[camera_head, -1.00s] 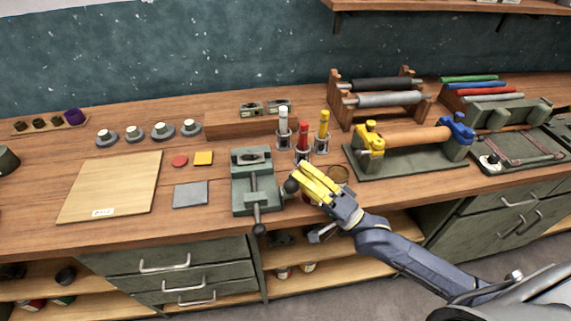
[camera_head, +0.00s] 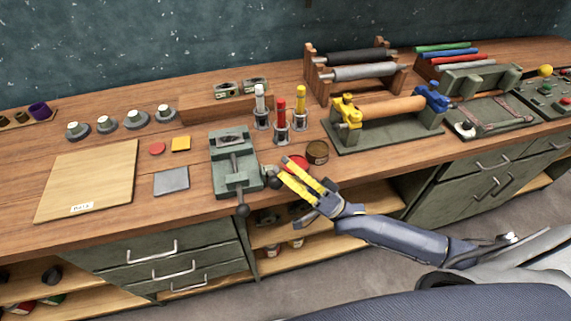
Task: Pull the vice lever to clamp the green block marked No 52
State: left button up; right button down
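The grey-green vice (camera_head: 226,178) stands at the bench's front edge, left of centre. One dark ball knob (camera_head: 243,210) hangs at its front and another dark knob (camera_head: 274,182) is at its right side. My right gripper (camera_head: 280,168) has yellow fingers pointing up and left, with a gap between them. Its tips are right beside the right-hand knob; I cannot tell whether they touch it. Small greenish blocks (camera_head: 226,89) sit on a wooden stand behind the vice. No marking is legible on them, so I cannot pick out No 52. My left gripper is not in view.
A red round can (camera_head: 297,163) and a brown one (camera_head: 317,152) stand just behind my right gripper. White, red and yellow-topped tools (camera_head: 281,118) stand beyond. A roller fixture (camera_head: 385,140) is on the right. A grey plate (camera_head: 171,181) and wooden board (camera_head: 88,180) lie left.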

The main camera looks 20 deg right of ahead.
jog(key=shift+f, duration=0.1)
dwell(0.4)
notch_tip(320, 180, up, 3)
jog(key=w, duration=0.2)
jog(key=v, duration=1)
jog(key=shift+w+d, duration=0.3)
jog(key=shift+d, duration=0.1)
